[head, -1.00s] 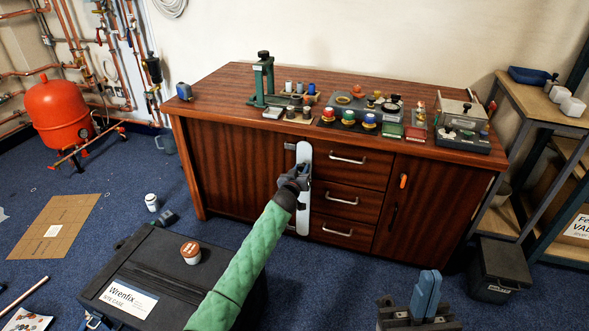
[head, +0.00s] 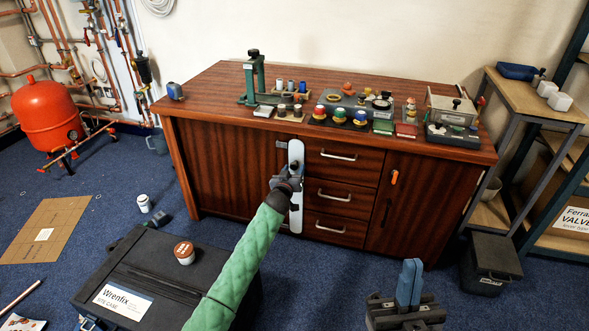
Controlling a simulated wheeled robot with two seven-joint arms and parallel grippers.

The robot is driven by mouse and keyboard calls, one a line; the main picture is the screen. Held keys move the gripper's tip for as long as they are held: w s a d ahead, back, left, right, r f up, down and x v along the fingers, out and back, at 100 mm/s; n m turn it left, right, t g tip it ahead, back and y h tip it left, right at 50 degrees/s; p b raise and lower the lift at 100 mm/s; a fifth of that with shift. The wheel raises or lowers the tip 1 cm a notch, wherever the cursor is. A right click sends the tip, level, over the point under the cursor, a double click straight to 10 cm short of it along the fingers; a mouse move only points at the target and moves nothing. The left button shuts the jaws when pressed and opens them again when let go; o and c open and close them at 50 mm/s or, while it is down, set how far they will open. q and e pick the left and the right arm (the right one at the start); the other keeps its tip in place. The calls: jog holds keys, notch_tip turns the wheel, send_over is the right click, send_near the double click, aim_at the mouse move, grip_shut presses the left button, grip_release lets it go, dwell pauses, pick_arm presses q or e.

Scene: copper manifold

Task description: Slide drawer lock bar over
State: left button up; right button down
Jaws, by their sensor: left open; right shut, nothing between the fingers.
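The lock bar (head: 296,217) is a pale, upright strip with rounded ends at the left edge of the drawer stack. My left gripper (head: 287,184), at the end of the green-sleeved arm, is open in front of the bar's middle. It hides part of the bar, and I cannot tell whether it touches it. The drawers, top (head: 360,168), middle (head: 352,204) and bottom (head: 350,234), look closed and have silver handles. My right gripper (head: 411,283) is shut and empty at the bottom right, apart from the cabinet.
The wooden cabinet (head: 235,165) has a crowded top with a green press (head: 254,80) and a coloured-button panel (head: 340,117). A black site case (head: 150,265) lies below my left arm. A dark bin (head: 490,265) stands at right. Carpet before the drawers is clear.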

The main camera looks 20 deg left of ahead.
pick_arm(q)
jog(key=s, duration=0.6)
jog(key=shift+s+p, duration=0.15)
jog(key=shift+p, duration=0.3)
pick_arm(e)
jog(key=w+a+f+g+h, duration=0.1)
jog(key=w+a+f+g, duration=0.1)
jog(key=w+f, duration=0.3)
notch_tip(320, 180, down, 3)
jog(key=shift+w+r+m+g+h, duration=0.1)
jog(key=shift+w+m+g+h, duration=0.2)
jog(key=shift+g, duration=0.5)
jog(key=shift+d, duration=0.1)
